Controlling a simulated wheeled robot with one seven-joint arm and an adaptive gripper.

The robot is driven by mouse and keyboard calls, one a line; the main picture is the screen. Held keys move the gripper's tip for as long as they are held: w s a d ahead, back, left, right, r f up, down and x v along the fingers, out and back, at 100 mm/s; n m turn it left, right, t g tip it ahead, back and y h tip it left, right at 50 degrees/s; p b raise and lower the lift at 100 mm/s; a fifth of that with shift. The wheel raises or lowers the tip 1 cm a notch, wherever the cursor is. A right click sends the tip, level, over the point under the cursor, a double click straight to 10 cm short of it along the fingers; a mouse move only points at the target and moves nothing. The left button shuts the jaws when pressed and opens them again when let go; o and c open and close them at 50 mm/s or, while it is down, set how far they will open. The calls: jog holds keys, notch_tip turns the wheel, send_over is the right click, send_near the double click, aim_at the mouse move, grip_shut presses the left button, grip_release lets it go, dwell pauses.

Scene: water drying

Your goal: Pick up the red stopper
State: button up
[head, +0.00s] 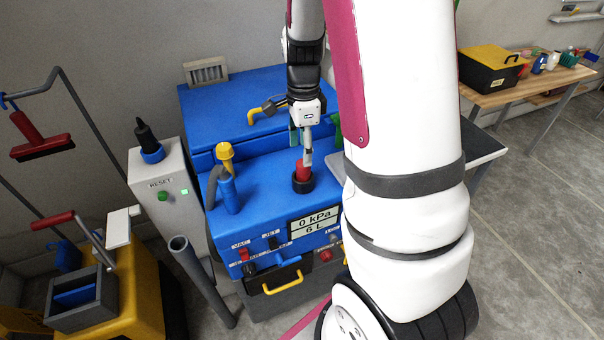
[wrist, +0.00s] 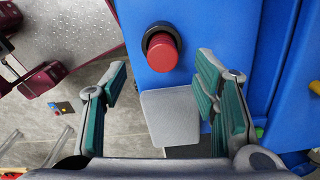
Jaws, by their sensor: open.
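The red stopper (head: 302,171) is a short red cylinder standing upright in a black ring on top of the blue machine (head: 270,190). In the wrist view the stopper (wrist: 164,54) shows near the top centre, just beyond the fingertips. My gripper (head: 302,150) is directly above the stopper in the head view and points down at it. In the wrist view my gripper (wrist: 162,78) is open, with its green-padded fingers wide apart and nothing between them. The head view does not show clearly whether a fingertip touches the stopper.
A yellow-topped nozzle (head: 226,155) on a blue holder stands left of the stopper. A raised blue cabinet (head: 225,100) is behind it. A grey box (head: 160,185) stands at the left, and a wooden table (head: 525,85) with a toolbox (head: 492,70) at the far right.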

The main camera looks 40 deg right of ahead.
aim_at(303, 175)
jog(key=shift+w+d+f, duration=0.1)
jog(key=shift+f, duration=3.2)
grip_shut()
